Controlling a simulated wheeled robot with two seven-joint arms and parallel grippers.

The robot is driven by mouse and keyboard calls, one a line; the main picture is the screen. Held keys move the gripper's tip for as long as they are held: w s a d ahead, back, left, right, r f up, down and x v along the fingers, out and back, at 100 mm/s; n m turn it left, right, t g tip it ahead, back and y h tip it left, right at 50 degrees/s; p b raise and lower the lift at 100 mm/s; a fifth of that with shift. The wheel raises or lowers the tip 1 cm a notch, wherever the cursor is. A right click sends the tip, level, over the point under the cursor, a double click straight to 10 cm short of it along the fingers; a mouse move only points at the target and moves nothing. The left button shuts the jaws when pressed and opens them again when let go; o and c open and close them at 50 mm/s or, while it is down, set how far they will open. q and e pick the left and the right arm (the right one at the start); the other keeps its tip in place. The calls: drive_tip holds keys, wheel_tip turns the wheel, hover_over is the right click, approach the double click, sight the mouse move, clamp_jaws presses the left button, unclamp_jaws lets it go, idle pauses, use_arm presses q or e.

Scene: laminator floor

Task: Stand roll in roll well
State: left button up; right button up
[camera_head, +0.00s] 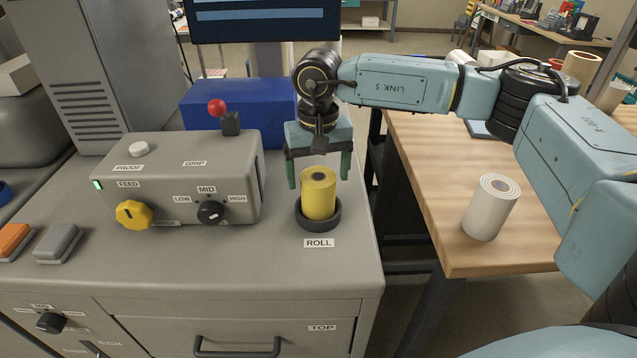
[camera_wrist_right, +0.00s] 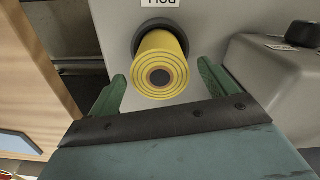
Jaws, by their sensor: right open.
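A yellow roll (camera_head: 319,193) stands upright in the dark round roll well (camera_head: 318,219) on the grey cabinet top, behind the label ROLL. My right gripper (camera_head: 320,181) is above the roll, pointing down, with its green fingers spread to either side of the roll's top. In the right wrist view, the yellow roll (camera_wrist_right: 160,65) shows end-on, beyond and between the open fingers (camera_wrist_right: 160,84), with gaps on both sides. The roll well (camera_wrist_right: 157,29) shows behind it. My left gripper is not in view.
A grey control box (camera_head: 180,172) with a yellow FEED knob, a dark LOW-MID-HIGH knob and a red-topped lever stands left of the well. A blue box (camera_head: 240,104) lies behind. A white roll (camera_head: 490,207) stands on the wooden table (camera_head: 450,245) at right, across a gap.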

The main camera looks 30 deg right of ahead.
wheel_tip(320, 180, up, 9)
drive_tip(key=b, duration=0.1)
drive_tip(key=shift+r, duration=0.2)
idle(0.5)
